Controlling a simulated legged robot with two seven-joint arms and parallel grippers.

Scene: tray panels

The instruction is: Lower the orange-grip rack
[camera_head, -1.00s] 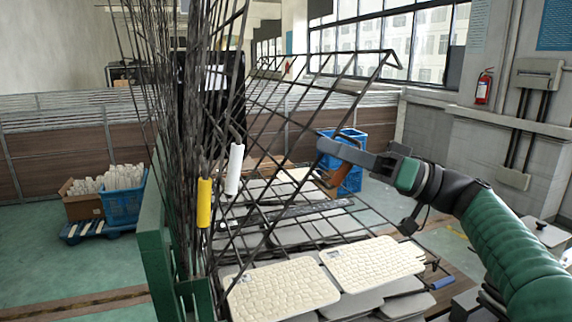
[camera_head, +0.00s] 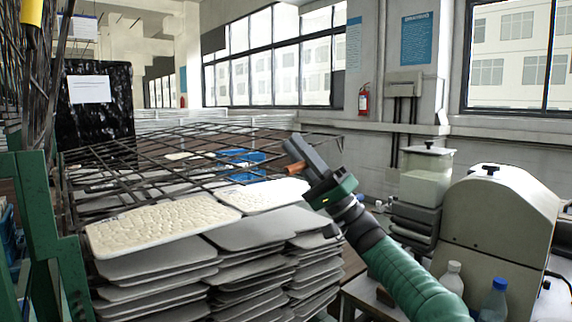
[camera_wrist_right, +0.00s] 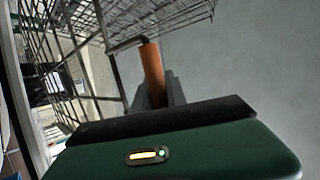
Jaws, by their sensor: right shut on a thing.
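The orange-grip rack (camera_head: 180,146) is a dark wire grid that lies tilted, close to flat, above stacks of grey trays in the head view. Its orange grip (camera_head: 293,169) is at the rack's right end. My right gripper (camera_head: 301,158) is at that end, shut on the orange grip. In the right wrist view the orange grip (camera_wrist_right: 152,75) stands up from between the fingers, with the wire mesh (camera_wrist_right: 150,22) to its left and above. My left gripper is in neither view.
Cream textured panels (camera_head: 165,219) lie on stacked grey trays (camera_head: 250,285) below the rack. A green frame post (camera_head: 45,215) stands at left. A beige machine (camera_head: 495,235) and bottles (camera_head: 493,300) are at right. A yellow grip (camera_head: 32,12) shows at top left.

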